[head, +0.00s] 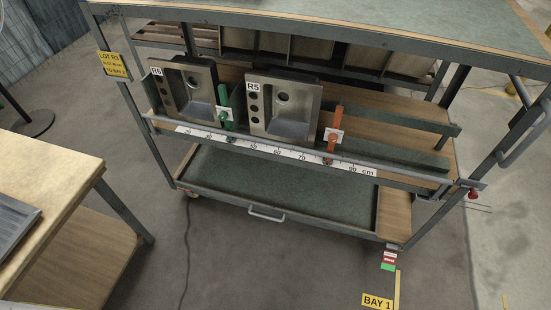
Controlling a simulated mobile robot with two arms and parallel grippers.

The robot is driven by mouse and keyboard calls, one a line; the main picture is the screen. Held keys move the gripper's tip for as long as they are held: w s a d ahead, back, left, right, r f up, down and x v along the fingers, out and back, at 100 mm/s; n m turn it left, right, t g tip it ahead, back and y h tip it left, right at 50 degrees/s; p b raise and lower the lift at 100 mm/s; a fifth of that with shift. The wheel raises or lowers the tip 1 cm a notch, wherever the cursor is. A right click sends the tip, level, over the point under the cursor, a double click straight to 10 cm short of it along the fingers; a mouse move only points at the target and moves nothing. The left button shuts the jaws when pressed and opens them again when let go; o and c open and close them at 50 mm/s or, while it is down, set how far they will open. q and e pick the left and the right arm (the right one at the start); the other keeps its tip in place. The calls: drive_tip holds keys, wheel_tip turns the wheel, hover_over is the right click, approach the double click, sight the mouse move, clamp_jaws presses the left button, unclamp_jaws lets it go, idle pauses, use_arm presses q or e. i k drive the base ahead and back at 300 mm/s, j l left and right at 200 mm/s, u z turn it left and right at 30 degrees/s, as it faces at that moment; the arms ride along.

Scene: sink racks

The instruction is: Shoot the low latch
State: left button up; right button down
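A small red knob (473,194) sits on a grey metal fitting at the right end of the cart's front rail, by the right post. It looks like a latch or bolt; whether it is shot is too small to tell. The rail (400,178) runs along the middle shelf's front edge and carries a centimetre scale (270,151). A green upright lever (224,100) and an orange upright lever (333,128) stand along this rail, each with a white tag. Neither of my grippers is in view.
Metal sinks marked R6 (188,92) and R5 (283,105) lean on the middle shelf. The lower tray (290,190) is empty and has a front handle (266,212). A wooden table (45,185) stands at the left. Floor right of the cart is mostly clear.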

sight(473, 195)
drive_tip(key=z, duration=1.6)
